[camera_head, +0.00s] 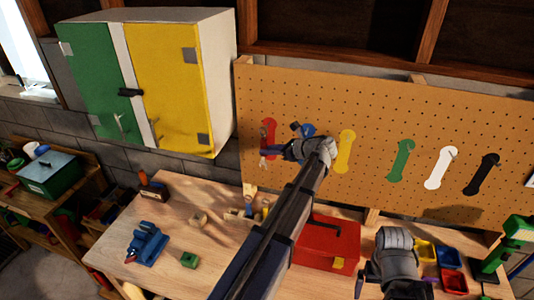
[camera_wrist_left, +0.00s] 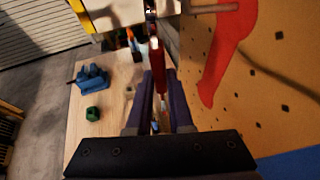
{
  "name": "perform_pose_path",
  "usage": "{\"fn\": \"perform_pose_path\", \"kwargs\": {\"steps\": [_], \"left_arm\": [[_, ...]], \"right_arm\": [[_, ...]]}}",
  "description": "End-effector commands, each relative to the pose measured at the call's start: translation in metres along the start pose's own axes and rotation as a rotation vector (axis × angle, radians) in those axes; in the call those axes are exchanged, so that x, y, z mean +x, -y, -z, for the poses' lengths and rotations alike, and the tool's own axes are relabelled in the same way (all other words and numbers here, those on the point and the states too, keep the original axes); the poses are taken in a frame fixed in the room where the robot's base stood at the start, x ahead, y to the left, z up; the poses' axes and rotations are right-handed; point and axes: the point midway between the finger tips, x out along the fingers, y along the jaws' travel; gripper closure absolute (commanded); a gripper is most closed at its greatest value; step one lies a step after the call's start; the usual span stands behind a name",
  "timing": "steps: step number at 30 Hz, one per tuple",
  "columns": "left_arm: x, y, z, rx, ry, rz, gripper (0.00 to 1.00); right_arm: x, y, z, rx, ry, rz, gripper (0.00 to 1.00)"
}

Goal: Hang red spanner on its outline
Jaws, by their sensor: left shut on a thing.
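My left gripper (camera_head: 280,152) is in front of the pegboard (camera_head: 375,115), beside the red outline (camera_head: 268,130). In the left wrist view its two dark fingers are shut on the red spanner (camera_wrist_left: 157,66), seen nearly edge-on between them. The spanner is apart from the red outline (camera_wrist_left: 232,45), which lies to its right on the board. A thin peg (camera_wrist_left: 212,7) sticks out near the top of that outline. In the head view the spanner is mostly hidden by the gripper. My right arm's end (camera_head: 395,262) is low at right; its fingers cannot be made out.
More outlines are on the board: yellow (camera_head: 345,150), green (camera_head: 400,158), white (camera_head: 440,167) and black (camera_head: 484,174). A green and yellow cabinet (camera_head: 165,85) adjoins the board at left. A red toolbox (camera_head: 325,243) and a blue vise (camera_head: 147,245) stand on the workbench below.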

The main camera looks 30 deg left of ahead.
Motion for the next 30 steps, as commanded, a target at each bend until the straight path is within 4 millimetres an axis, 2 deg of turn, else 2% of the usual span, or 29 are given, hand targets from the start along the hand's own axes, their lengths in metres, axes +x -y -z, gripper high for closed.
{"fn": "perform_pose_path", "kwargs": {"steps": [18, 30], "left_arm": [[0.010, 0.035, -0.001, 0.000, 0.001, -0.001, 1.00], [0.018, 0.048, 0.009, 0.000, 0.001, 0.000, 1.00]], "right_arm": [[0.003, 0.000, 0.000, 0.000, 0.000, 0.000, 0.00], [0.015, 0.001, 0.001, 0.002, -0.001, 0.000, 0.00]]}}
